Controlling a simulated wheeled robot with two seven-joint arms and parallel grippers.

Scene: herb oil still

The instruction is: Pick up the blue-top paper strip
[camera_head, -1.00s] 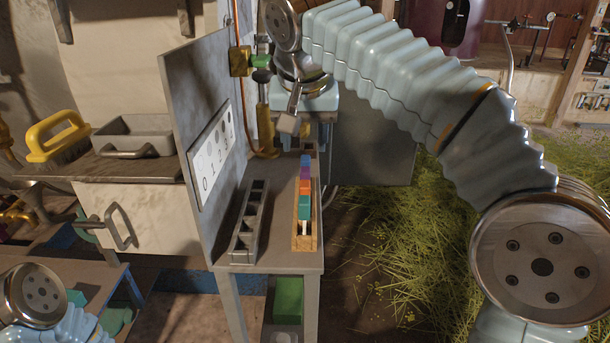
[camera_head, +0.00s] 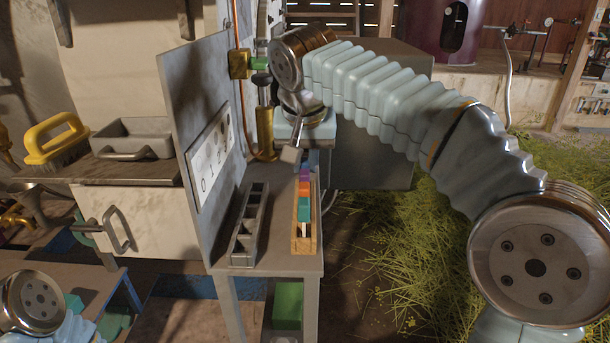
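A narrow wooden holder (camera_head: 304,243) stands on the grey stand and carries a row of upright strips with coloured tops. From near to far I see a teal top (camera_head: 304,209), an orange top (camera_head: 305,188) and a purple top (camera_head: 305,176). The blue top, at the far end behind the purple one, is hard to make out now beside my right gripper. My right gripper (camera_head: 296,156) hangs low by the far end of the row; its finger opening is not clear, nor whether it touches a strip. My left gripper is out of view.
A grey compartmented rack (camera_head: 249,225) stands left of the holder. An upright grey panel with a white chart (camera_head: 212,155) rises on the left. A brass and green valve (camera_head: 248,64) is behind. A green block (camera_head: 288,304) sits below the tabletop.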

